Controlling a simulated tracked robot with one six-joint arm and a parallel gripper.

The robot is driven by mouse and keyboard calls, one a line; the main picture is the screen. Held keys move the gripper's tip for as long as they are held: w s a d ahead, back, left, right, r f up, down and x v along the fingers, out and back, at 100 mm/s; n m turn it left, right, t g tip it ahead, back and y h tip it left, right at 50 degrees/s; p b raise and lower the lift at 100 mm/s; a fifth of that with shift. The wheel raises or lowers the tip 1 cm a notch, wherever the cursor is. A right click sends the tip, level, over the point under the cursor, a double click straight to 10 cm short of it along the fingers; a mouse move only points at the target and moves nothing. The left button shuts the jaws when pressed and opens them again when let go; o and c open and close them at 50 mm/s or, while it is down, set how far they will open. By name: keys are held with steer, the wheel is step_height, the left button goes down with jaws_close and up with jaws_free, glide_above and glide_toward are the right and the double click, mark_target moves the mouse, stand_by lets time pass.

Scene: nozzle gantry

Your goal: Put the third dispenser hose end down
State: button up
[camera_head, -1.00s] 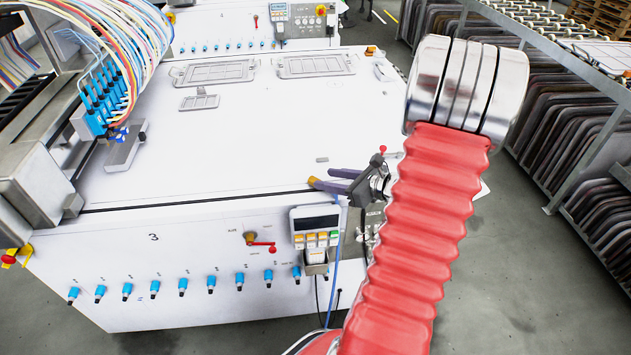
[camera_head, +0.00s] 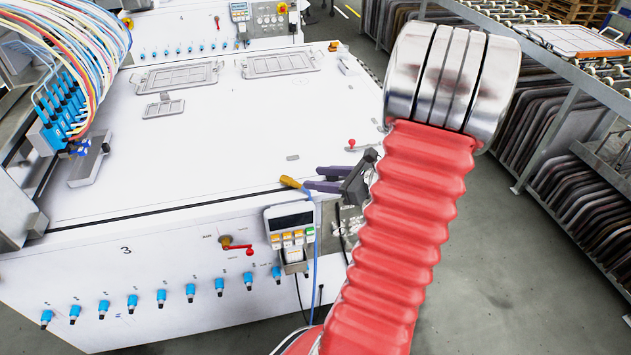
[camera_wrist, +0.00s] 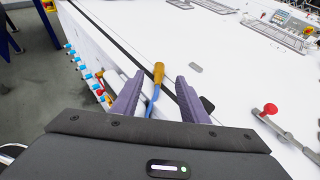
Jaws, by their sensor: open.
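The hose end has a yellow-orange tip (camera_head: 292,183) and lies at the front right edge of the white table (camera_head: 220,140), with its blue hose (camera_head: 313,240) running down the front. In the wrist view the tip (camera_wrist: 158,73) and blue hose (camera_wrist: 152,101) lie between my two purple fingers, apart from both. My gripper (camera_head: 312,179) is open around it and also shows open in the wrist view (camera_wrist: 160,80). Whether the tip rests fully on the tabletop is hard to tell.
A front panel marked 3 (camera_head: 126,250) carries a row of blue fittings (camera_head: 161,298) and a keypad (camera_head: 291,230). A red-knobbed lever (camera_wrist: 270,112) stands right of my gripper. Coloured hoses (camera_head: 70,70) hang at the left. The middle of the tabletop is clear.

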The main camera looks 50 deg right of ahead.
stand_by(0.3)
steer(key=w+a+r+n+g+y, duration=0.1)
steer(key=a+r+n+g+y, duration=0.2)
steer(key=a+n, duration=0.65)
steer(key=w+a+r+n+g+y, duration=0.1)
steer(key=a+r+n+g, duration=0.3)
steer(key=a, duration=1)
steer(key=s+a+r+n+h, duration=0.3)
steer(key=s+a+n, duration=0.1)
steer(key=n, duration=0.6)
steer(key=s+a+r+n+h, duration=0.3)
steer(key=a+n, duration=0.4)
steer(key=n, duration=0.3)
steer(key=shift+s+a+r+g+h, duration=0.35)
steer(key=shift+s+r, duration=0.3)
steer(key=shift+s, duration=0.4)
steer(key=shift+d, duration=0.1)
